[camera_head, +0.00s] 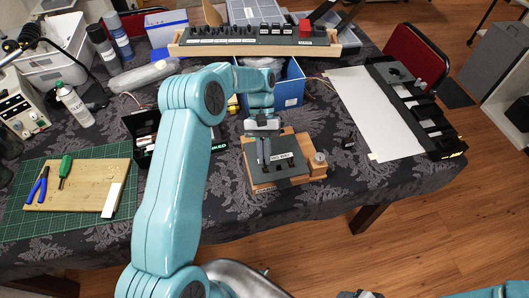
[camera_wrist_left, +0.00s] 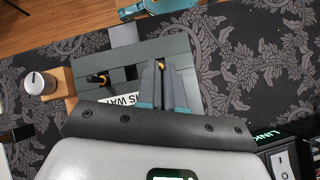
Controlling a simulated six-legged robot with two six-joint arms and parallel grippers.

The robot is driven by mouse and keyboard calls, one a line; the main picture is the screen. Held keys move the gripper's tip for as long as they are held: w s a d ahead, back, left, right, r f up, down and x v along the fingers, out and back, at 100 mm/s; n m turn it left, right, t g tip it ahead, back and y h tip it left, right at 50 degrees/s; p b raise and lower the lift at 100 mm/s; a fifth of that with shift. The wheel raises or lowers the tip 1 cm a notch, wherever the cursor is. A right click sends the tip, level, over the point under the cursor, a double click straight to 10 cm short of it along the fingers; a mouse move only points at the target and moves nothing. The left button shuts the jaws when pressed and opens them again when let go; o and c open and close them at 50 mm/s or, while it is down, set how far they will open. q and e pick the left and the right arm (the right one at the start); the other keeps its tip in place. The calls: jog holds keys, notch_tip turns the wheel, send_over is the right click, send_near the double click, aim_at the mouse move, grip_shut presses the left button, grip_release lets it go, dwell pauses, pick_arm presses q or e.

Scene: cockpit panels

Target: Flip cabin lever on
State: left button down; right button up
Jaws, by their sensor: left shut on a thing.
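A small wooden box with a dark grey switch panel (camera_head: 288,172) stands on the table in the head view. It also shows in the left wrist view (camera_wrist_left: 182,58), with a white label partly hidden by my wrist. My left gripper (camera_head: 262,143) is over the panel's left part. In the left wrist view its fingers (camera_wrist_left: 161,82) are shut around an orange-tipped lever (camera_wrist_left: 160,65), mostly hidden between them. A second orange-tipped lever (camera_wrist_left: 97,78) stands apart, untouched. I cannot read which lever is the cabin one.
A round knob (camera_head: 320,158) sits on the box's right side. A blue bin (camera_head: 290,92) and a long switch panel (camera_head: 255,40) stand behind. A black case (camera_head: 143,125) is at left. A white board (camera_head: 372,110) lies to the right. The cloth in front is clear.

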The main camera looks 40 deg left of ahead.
dwell(0.3)
pick_arm(q)
jog(key=c, duration=1.2)
grip_release()
jog(key=shift+c, duration=0.2)
